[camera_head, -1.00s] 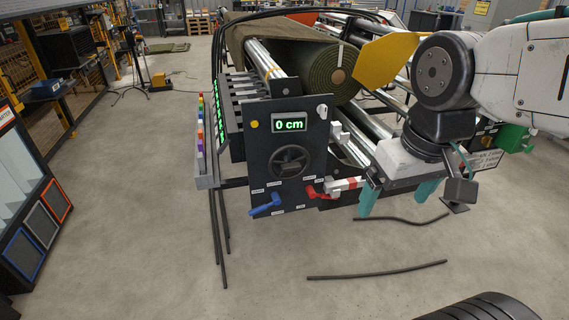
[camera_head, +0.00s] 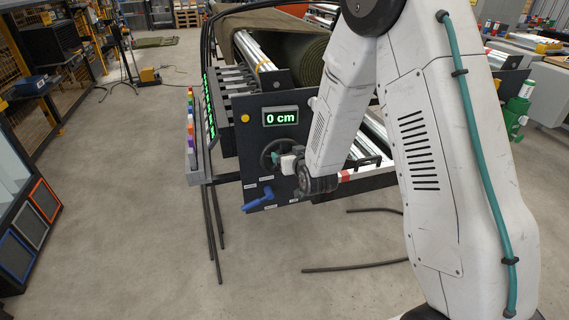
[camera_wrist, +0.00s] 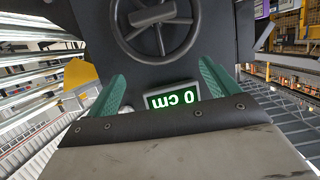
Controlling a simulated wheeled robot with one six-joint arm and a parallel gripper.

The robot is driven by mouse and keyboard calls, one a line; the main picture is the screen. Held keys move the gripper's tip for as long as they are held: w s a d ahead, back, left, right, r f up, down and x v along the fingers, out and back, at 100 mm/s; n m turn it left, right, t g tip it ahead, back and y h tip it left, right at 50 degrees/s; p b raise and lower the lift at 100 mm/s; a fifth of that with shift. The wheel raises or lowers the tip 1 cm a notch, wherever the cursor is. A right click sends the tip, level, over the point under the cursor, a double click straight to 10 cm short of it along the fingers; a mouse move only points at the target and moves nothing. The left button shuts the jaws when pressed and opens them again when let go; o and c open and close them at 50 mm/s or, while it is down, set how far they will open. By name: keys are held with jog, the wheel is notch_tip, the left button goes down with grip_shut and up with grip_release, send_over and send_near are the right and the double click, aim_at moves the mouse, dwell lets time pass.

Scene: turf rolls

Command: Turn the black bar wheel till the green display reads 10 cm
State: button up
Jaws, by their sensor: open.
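The black wheel (camera_head: 266,154) sits on the dark control panel, partly hidden behind my arm's end in the head view. In the wrist view the wheel (camera_wrist: 155,15) shows a spoked rim and a grey bar across its hub, cut off by the top edge. The green display (camera_head: 281,117) above the wheel reads 0 cm; in the wrist view the display (camera_wrist: 172,97) appears upside down. My gripper (camera_wrist: 163,82) is open and empty, its teal fingers spread toward the panel, short of the wheel in the picture. In the head view my arm hides the fingers.
A blue lever (camera_head: 259,199) sticks out low on the panel, with a yellow button (camera_head: 245,118) at upper left. A green turf roll (camera_head: 310,75) lies behind. Black rods (camera_head: 355,266) lie on the floor. Open floor lies at the front left.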

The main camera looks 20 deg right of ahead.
notch_tip(320, 180, down, 8)
jog(key=s+t, duration=0.1)
jog(key=t, duration=0.2)
jog(key=w, duration=0.7)
jog(key=shift+w+a+t, duration=0.15)
jog(key=shift+w+t, duration=0.1)
jog(key=shift+t, duration=0.05)
jog(key=shift+r, duration=0.1)
jog(key=c, duration=1.3)
jog(key=shift+a, duration=0.1)
jog(key=shift+c, duration=0.5)
